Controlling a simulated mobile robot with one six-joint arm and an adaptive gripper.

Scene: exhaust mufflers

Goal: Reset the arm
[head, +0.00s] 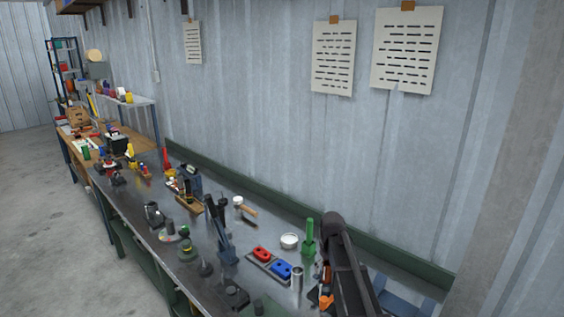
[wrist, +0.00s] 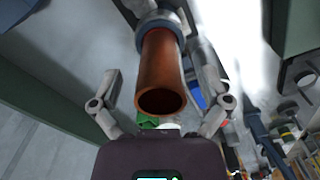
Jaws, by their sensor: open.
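My gripper (wrist: 160,85) shows in the wrist view with its two fingers spread wide on the left and right. It is open. A brown-orange pipe (wrist: 161,70) with a round open end lies in the picture between the fingers, with a visible gap on each side. A grey-blue collar (wrist: 163,20) surrounds the pipe's upper end in the picture. I cannot tell how deep the pipe sits between the fingers. In the head view I cannot make out the gripper; a dark, long shape stands at the lower right.
The metal workbench (head: 222,280) runs along the wall, crowded with tools.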

